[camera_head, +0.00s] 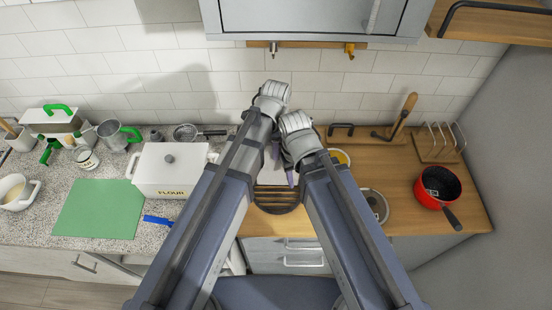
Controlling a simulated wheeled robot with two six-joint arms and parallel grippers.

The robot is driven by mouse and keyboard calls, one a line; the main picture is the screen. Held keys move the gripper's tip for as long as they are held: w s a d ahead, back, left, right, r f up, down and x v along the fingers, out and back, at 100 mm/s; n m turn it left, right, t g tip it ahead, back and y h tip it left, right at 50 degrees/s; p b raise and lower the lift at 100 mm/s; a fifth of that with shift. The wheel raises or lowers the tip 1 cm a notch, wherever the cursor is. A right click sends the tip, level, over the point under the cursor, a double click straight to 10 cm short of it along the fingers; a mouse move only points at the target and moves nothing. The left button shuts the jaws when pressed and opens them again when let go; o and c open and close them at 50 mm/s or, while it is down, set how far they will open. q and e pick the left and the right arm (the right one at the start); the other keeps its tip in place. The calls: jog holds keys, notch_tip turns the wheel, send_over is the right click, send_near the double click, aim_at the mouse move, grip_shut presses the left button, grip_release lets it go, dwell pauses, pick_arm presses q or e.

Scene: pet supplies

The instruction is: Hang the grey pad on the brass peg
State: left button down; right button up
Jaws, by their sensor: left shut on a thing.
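The brass peg (349,50) sticks out at the right end of a short wooden rail under the wall cabinet. My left gripper (274,92) is up near the tiled wall, below the rail and left of the brass peg. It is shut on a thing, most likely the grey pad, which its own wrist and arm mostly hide. The pad's outline cannot be made out. My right gripper (296,124) is just right of and below the left one, close beside it.
The cabinet (310,18) overhangs the wall. A white flour tin (168,172) and green mat (100,209) are at left. A red pan (437,186) and toast rack (440,142) stand at right.

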pick_arm(q)
jog(key=shift+f+b, duration=2.05)
jog(key=shift+f, duration=0.15)
jog(key=shift+f, duration=0.3)
jog(key=shift+c, duration=2.3)
grip_release()
jog(key=shift+r, duration=0.1)
jog(key=shift+r, duration=0.1)
jog(key=r+p, duration=0.7)
jog(key=shift+d+r+p, duration=0.25)
jog(key=shift+r+p, duration=0.05)
jog(key=shift+r, duration=0.1)
jog(key=shift+f, duration=0.1)
